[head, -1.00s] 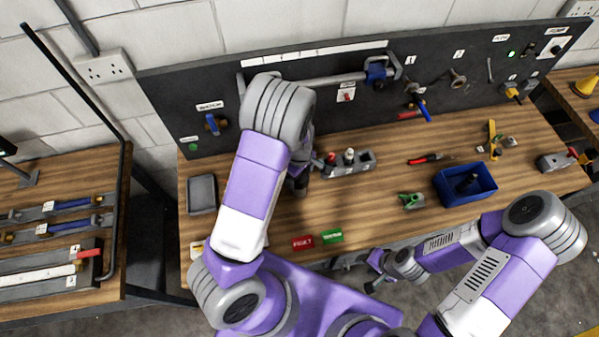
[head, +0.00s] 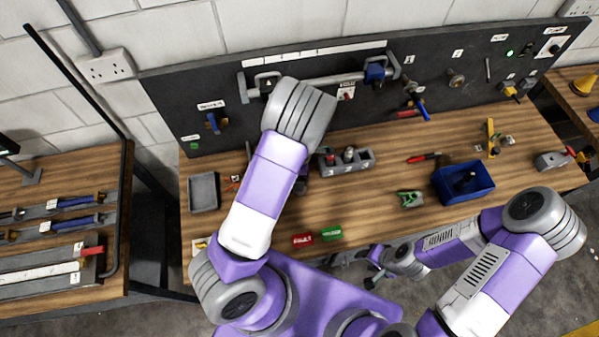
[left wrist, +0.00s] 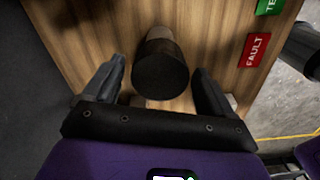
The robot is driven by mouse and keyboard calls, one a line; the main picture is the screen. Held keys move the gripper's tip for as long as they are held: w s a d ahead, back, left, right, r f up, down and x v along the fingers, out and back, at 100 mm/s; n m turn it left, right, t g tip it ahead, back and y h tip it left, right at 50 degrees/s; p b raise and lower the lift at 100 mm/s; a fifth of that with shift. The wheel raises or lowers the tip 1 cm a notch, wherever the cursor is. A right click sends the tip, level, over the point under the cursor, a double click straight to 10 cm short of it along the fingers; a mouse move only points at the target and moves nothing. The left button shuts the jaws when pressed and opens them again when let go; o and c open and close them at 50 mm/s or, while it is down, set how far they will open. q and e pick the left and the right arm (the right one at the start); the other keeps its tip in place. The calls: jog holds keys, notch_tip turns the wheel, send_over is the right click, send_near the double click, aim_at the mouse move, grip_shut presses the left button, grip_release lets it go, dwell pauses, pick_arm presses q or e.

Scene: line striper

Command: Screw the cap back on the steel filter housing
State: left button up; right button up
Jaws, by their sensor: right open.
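In the left wrist view a dark round-ended cylinder (left wrist: 160,72) with a lighter brownish part behind it stands over the wood. I cannot tell whether it is the housing, its cap or both. My left gripper (left wrist: 159,66) is open, one finger on each side of the cylinder, with gaps showing on both sides. In the head view my left arm hides this spot and most of that gripper. My right gripper (head: 378,270) is open and empty, low at the bench's front edge. No steel housing can be made out for certain in the head view.
A grey numbered holder (head: 347,163) stands right of my left arm. A blue bin (head: 447,190), a grey tray (head: 203,192), and red FAULT (head: 302,240) and green (head: 332,234) tags lie on the bench. A dark panel (head: 300,110) with pipework stands behind. The bench middle is fairly clear.

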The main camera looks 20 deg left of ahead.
pick_arm(q)
jog(key=c, duration=1.2)
jog(key=shift+o, duration=0.2)
jog(key=m, duration=0.4)
jog(key=shift+m, duration=0.4)
jog(key=m, duration=0.2)
jog(key=shift+m+b, duration=0.4)
jog(key=shift+m, duration=0.9)
